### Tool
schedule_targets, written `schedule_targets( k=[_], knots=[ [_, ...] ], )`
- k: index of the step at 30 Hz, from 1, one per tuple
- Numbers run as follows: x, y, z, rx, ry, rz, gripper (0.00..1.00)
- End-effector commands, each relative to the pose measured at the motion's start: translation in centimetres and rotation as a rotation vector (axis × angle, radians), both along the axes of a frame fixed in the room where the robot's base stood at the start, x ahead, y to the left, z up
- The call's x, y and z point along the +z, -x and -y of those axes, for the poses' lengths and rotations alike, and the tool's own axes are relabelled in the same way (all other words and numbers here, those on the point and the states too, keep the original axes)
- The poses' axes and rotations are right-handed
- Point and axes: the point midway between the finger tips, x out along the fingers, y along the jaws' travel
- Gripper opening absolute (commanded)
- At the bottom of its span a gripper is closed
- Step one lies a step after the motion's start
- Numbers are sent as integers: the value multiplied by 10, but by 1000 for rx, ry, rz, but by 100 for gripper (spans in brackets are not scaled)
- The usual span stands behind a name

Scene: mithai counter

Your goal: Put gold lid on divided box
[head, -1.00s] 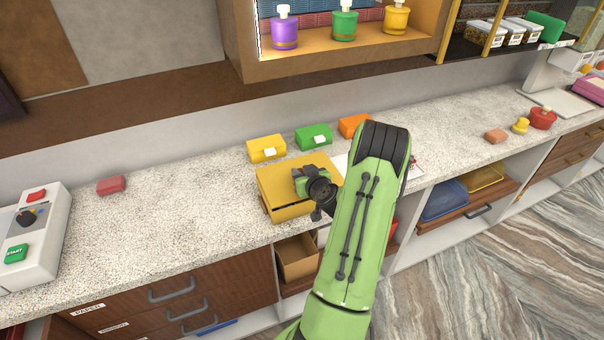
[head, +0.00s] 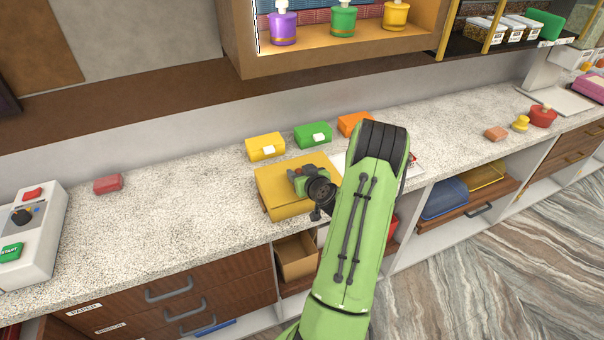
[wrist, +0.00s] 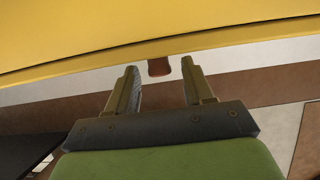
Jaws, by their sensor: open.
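A gold box-shaped thing (head: 270,185), which looks like the box with the gold lid on top, sits at the counter's front edge in the head view. I cannot tell lid from box for sure, and no dividers show. My gripper (head: 308,184) is over its right part, with the fingertips hidden in the head view. In the wrist view a broad gold surface (wrist: 120,28) fills the top. My gripper (wrist: 160,66) is open there, with nothing held between its fingers. The fingertips are close to the gold edge; contact cannot be told.
Yellow (head: 262,146), green (head: 309,133) and orange (head: 352,122) boxes stand behind the gold one. A red block (head: 108,184) and a machine with buttons (head: 35,235) are at left. Bare counter (head: 180,195) lies between. A shelf cabinet (head: 350,52) hangs above.

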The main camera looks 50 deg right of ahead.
Motion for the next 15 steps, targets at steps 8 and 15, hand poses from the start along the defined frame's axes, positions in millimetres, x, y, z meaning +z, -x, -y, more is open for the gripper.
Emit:
schedule_targets(
  k=[8, 15],
  knots=[
    [19, 14, -6, -6, -1, 0, 52],
    [40, 68, -38, -6, 0, -1, 52]
  ],
)
